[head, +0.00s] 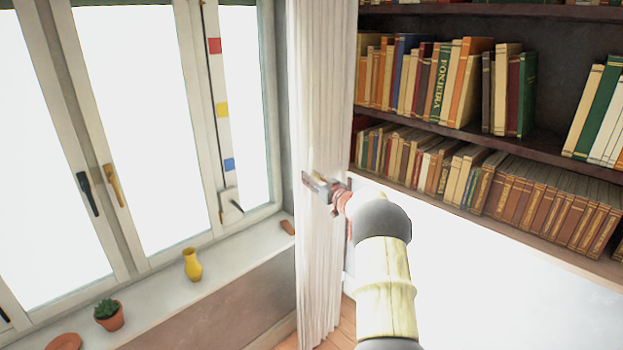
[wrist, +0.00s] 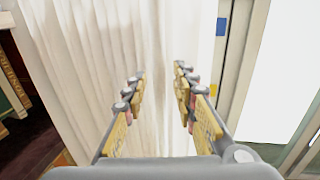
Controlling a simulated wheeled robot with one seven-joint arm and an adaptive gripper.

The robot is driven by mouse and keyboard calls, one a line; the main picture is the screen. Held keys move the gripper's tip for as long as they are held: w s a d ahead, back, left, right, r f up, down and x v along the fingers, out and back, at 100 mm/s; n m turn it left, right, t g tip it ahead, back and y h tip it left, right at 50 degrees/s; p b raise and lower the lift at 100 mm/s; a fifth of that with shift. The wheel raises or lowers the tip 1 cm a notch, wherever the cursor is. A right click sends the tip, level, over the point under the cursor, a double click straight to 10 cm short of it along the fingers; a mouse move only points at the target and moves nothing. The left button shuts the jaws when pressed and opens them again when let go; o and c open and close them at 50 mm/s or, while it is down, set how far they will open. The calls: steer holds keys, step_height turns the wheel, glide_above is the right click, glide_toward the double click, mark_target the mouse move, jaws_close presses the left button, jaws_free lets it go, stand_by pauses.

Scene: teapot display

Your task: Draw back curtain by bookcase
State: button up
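The white curtain (head: 322,100) hangs in a narrow gathered bundle between the window and the bookcase (head: 520,110). My gripper (head: 318,185) is at the curtain's middle height in the head view. In the wrist view, the curtain (wrist: 158,60) fills the middle, and my gripper's two fingers (wrist: 160,85) stand wide apart with pale folds in front of and between them. Whether the fingers touch the cloth cannot be told. The bookcase shows at the wrist view's left edge and the window frame (wrist: 232,60) at its right.
The window sill (head: 225,270) on the left holds a yellow vase (head: 192,265), a small potted cactus (head: 108,314) and a terracotta dish (head: 64,342). Window handles (head: 88,190) stick out above it. Several rows of books (head: 430,80) fill the shelves on the right.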

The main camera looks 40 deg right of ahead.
steer(key=shift+s, duration=0.1)
steer(key=s+a, duration=0.2)
steer(key=s, duration=0.9)
steer(key=shift+s+a, duration=0.2)
steer(key=shift+s, duration=0.1)
